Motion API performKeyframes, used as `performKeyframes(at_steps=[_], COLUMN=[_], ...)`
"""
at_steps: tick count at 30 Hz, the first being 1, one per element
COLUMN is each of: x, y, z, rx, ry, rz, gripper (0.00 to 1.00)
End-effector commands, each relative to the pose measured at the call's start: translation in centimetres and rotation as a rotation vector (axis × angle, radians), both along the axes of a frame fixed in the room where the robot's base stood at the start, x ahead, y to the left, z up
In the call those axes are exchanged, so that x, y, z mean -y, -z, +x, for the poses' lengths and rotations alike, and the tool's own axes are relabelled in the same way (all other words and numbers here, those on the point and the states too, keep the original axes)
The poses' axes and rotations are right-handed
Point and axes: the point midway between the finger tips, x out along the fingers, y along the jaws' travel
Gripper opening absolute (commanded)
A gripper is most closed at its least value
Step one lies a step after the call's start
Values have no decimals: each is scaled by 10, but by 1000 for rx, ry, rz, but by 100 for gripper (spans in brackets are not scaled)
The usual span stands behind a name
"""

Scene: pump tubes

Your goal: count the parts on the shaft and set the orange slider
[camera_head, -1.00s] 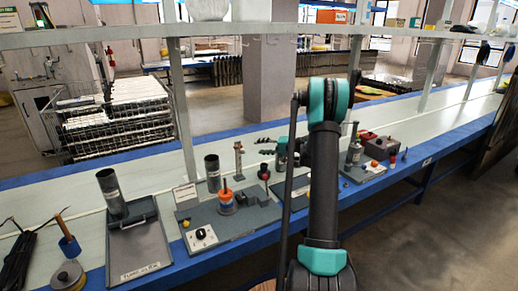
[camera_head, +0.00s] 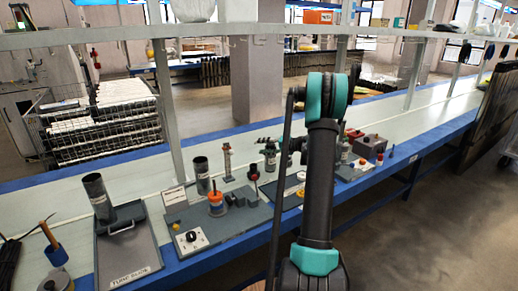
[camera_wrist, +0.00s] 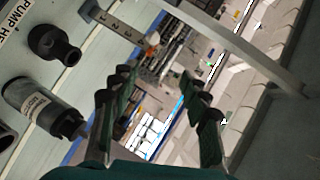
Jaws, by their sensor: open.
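On a grey board (camera_head: 240,222) in the head view, an orange ring part (camera_head: 216,209) sits around an upright shaft, with a blue part low on it; the layers are too small to count. A small orange-yellow knob (camera_head: 176,227) is at the board's left, near a white panel (camera_head: 190,242) with a black dial. I cannot tell whether this knob is the slider. My gripper is largely hidden behind my arm in the head view. In the wrist view my gripper (camera_wrist: 158,82) is open, its two dark fingers spread with nothing between them.
A tray (camera_head: 128,250) with a dark tube (camera_head: 99,198) stands left of the board. Another dark tube (camera_head: 202,175) stands behind it. The wrist view shows a labelled bottle (camera_wrist: 40,105), a black fitting (camera_wrist: 50,43) and a metal upright (camera_wrist: 122,30). An overhead shelf (camera_head: 230,30) crosses above the bench.

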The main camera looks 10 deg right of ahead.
Motion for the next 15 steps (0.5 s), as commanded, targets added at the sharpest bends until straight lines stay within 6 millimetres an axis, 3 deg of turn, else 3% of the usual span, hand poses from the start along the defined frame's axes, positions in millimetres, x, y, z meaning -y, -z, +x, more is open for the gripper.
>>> performKeyframes(at_steps=[15], x=[18], y=[-6], z=[-14], rx=[0], ry=[0], rz=[0], gripper=[46])
